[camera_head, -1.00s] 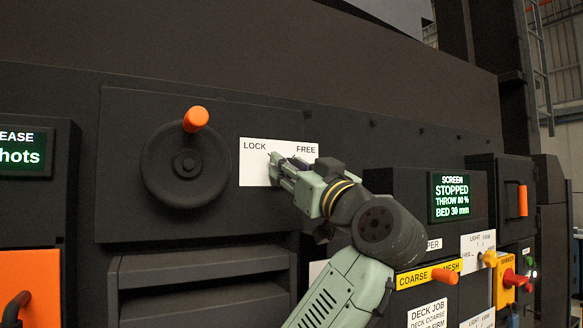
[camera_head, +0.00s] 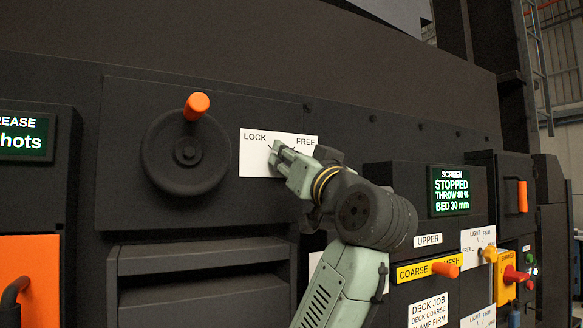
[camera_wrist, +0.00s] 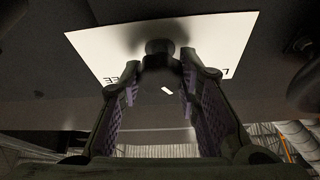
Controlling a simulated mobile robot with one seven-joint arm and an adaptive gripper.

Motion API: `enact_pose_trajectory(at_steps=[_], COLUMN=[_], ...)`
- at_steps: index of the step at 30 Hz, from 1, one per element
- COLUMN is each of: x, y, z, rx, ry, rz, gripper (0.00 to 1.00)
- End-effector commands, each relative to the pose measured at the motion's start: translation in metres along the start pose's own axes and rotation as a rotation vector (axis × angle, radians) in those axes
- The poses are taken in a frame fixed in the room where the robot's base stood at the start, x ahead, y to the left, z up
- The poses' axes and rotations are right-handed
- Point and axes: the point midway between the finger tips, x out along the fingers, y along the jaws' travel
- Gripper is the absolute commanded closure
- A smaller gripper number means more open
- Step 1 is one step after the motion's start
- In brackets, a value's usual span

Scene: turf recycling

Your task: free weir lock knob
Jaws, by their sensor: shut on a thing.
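The white lock plate (camera_head: 254,160) is on the dark panel, with LOCK at its left and FREE at its right. My gripper (camera_head: 278,155) reaches it from the lower right and covers the knob in the head view. In the wrist view, the dark weir lock knob (camera_wrist: 160,48) stands out from the plate (camera_wrist: 215,35), between the fingers of my gripper (camera_wrist: 160,75). A small white mark shows just below the knob there. The jaws are shut on the knob. Which label its pointer faces cannot be told.
A black handwheel (camera_head: 160,165) with an orange handle (camera_head: 197,106) is left of the plate. The screen box (camera_head: 451,190), reading STOPPED, and the orange COARSE/MESH handle (camera_head: 446,269) are to the right, near my arm. A louvred housing (camera_head: 200,262) is below.

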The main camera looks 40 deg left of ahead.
Motion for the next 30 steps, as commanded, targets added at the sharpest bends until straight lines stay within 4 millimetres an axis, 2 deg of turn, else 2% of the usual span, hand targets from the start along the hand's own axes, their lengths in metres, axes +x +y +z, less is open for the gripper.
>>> enact_pose_trajectory(at_steps=[30], x=[0.0005], y=[0.0005], z=[-0.0022], rx=[0.887], ry=[0.000], rz=[0.367], gripper=[0.97])
